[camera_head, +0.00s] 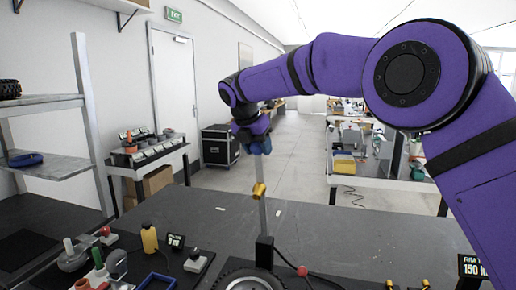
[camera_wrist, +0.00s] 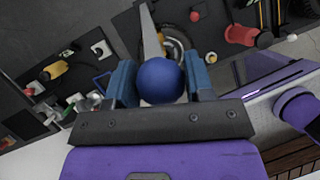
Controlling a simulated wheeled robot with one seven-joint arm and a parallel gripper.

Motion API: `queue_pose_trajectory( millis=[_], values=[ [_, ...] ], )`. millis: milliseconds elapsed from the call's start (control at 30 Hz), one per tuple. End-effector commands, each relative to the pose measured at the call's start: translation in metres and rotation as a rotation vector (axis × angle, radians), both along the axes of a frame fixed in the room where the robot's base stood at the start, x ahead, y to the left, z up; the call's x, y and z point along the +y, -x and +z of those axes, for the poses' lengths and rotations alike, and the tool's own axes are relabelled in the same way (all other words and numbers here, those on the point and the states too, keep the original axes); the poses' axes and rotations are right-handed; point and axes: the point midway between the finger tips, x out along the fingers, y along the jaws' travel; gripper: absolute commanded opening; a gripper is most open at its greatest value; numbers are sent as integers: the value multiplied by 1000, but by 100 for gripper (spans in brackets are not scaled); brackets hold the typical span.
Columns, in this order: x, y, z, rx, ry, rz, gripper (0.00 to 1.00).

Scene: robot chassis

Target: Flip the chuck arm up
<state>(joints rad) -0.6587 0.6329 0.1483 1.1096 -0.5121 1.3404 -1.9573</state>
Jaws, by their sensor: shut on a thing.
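The chuck arm looks like an upright grey metal bar (camera_head: 262,215) with a gold-coloured collar (camera_head: 259,190), rising from a dark block (camera_head: 264,252) on the workbench. A blue ball knob (camera_wrist: 160,80) tops it and shows between my fingers in the wrist view. My gripper (camera_head: 254,140) is at the bar's upper end, shut on the knob. In the wrist view my gripper (camera_wrist: 160,85) has one blue finger on each side of the knob. The bar (camera_wrist: 148,30) runs away from the knob towards the bench. A wheel (camera_head: 246,280) lies at the bar's foot, partly cut off by the frame.
The dark workbench (camera_head: 330,225) has free room behind and right of the bar. A yellow bottle (camera_head: 149,238), a small box with a knob (camera_head: 195,261) and several tools stand at the left. A red button (camera_head: 302,271) with a cable is right of the bar's foot.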

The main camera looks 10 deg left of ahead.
Motion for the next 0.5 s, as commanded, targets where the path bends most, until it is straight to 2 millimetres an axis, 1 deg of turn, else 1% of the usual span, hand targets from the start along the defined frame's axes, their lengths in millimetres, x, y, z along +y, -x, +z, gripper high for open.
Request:
queue_pose_trajectory(
  millis=[33, 67, 100, 167, 200, 500],
  values=[
    [-2, -4, 4, -15, -6, -2, 6],
    [-2, -5, 5, -16, -6, -1, 6],
    [-2, -5, 5, -16, -6, -1, 55],
    [-2, -4, 5, -15, -6, -2, 69],
    [-2, -4, 4, -14, -5, -2, 73],
    [-1, -2, 5, -10, -4, -1, 73]
  ],
)
